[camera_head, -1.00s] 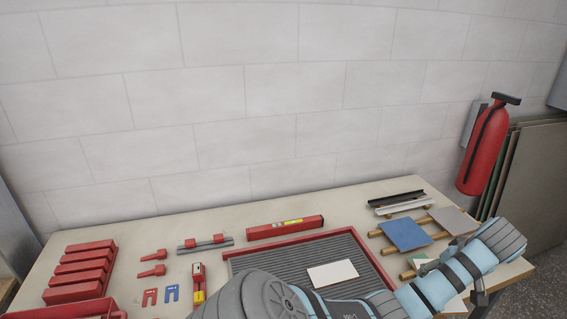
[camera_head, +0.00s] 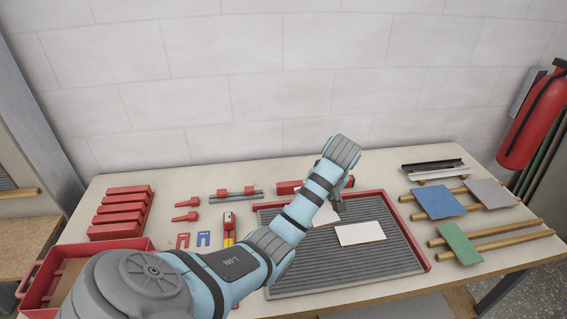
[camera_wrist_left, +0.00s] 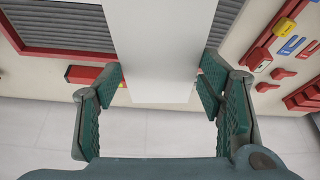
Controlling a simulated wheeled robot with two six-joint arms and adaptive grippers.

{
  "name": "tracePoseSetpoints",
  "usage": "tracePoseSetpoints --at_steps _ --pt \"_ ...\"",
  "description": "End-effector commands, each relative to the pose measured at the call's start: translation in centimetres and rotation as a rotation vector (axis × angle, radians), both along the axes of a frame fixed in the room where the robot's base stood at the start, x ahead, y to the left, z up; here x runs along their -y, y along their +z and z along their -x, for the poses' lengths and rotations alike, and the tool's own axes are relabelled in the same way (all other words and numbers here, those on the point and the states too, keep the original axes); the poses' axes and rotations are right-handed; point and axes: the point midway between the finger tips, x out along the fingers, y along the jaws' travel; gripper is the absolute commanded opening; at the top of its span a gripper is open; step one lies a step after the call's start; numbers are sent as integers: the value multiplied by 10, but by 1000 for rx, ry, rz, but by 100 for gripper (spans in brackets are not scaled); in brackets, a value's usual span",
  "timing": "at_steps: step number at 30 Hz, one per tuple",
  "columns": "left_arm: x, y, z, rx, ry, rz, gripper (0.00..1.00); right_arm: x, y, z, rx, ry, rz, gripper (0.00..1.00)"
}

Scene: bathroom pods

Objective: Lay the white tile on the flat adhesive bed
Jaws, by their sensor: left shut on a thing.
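The adhesive bed (camera_head: 395,262) is a grey ribbed surface with a red rim, partly hidden by my arm. One white tile (camera_head: 360,233) lies flat on it, right of my left gripper. My left gripper (camera_head: 336,203) is over the back part of the bed, pointing down. In the left wrist view the gripper (camera_wrist_left: 162,78) is shut on another white tile (camera_wrist_left: 163,45), which sits between the fingers. In the head view only a small white part of this held tile (camera_head: 326,219) shows beside the arm. The gap between it and the bed cannot be told.
Blue (camera_head: 437,202), grey (camera_head: 490,194) and green (camera_head: 459,244) tiles rest on wooden rails at the right. A red level (camera_head: 288,187) lies behind the bed. Red blocks (camera_head: 122,213), a red crate (camera_head: 50,290) and small tools are at the left.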

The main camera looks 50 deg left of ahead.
Motion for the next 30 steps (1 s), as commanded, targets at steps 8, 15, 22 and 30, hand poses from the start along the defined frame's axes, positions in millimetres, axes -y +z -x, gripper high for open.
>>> tracePoseSetpoints --at_steps 8,15,22,30 --pt "-6 -67 -1 -2 -929 -5 28 -2 -33 6 -9 0 -2 0" --pt "0 -87 4 3 -1585 0 28 -2 -50 6 -9 -1 -3 0" --pt "2 -94 6 2 -1738 0 28 -1 -60 5 -8 0 -2 0" --pt "3 -126 6 2 -1735 -1 28 1 -99 4 -6 0 1 0"
